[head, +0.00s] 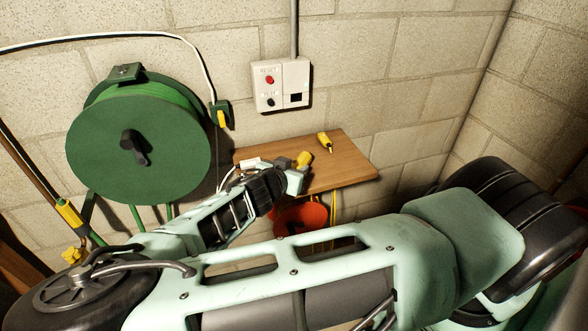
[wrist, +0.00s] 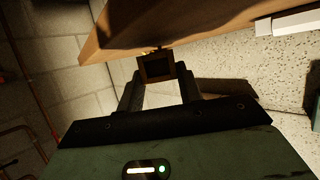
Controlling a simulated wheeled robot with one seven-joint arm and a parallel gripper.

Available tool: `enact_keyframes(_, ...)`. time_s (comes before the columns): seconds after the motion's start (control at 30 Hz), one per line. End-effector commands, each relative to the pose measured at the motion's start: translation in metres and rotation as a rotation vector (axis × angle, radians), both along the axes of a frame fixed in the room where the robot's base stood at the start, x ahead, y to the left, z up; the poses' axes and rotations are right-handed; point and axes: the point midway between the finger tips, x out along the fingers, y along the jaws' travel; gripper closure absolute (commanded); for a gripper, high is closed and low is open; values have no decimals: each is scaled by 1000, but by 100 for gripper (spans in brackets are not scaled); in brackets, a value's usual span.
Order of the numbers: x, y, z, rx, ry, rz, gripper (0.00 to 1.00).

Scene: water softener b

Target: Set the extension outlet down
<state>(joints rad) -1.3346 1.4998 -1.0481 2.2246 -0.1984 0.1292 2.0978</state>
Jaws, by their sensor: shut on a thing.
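My gripper (wrist: 160,93) is shut on a small boxy thing with a yellow-brown rim and a dark square face, which I take to be the extension outlet (wrist: 157,67). In the head view my gripper (head: 296,172) is at the front edge of the wooden shelf (head: 345,172), with a yellow piece (head: 304,158), probably the same outlet, at its tip. In the wrist view the held thing overlaps the edge of the shelf board (wrist: 190,35). I cannot tell whether it touches the board. My arm hides part of the shelf's front.
A yellow fitting with a dark tip (head: 325,141) lies at the back of the shelf. A white bar (head: 256,163) is at its left end. A control box (head: 282,86) and green hose reel (head: 138,145) are on the wall. A red bucket (head: 302,218) is below. The shelf's right part is bare.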

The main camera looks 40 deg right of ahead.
Motion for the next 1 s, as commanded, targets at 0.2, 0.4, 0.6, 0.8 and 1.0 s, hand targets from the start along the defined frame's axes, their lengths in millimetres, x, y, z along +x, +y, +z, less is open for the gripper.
enact_keyframes(0.2, 0, 0, -11, 0, 0, -1, 87)
enact_keyframes(0.4, 0, 0, -12, 0, 0, -1, 87)
enact_keyframes(0.6, 0, 0, -13, 0, 0, -1, 43)
enact_keyframes(0.8, 0, -1, -13, 0, 0, -1, 43)
enact_keyframes(1.0, -3, 6, -9, 2, -1, 0, 43)
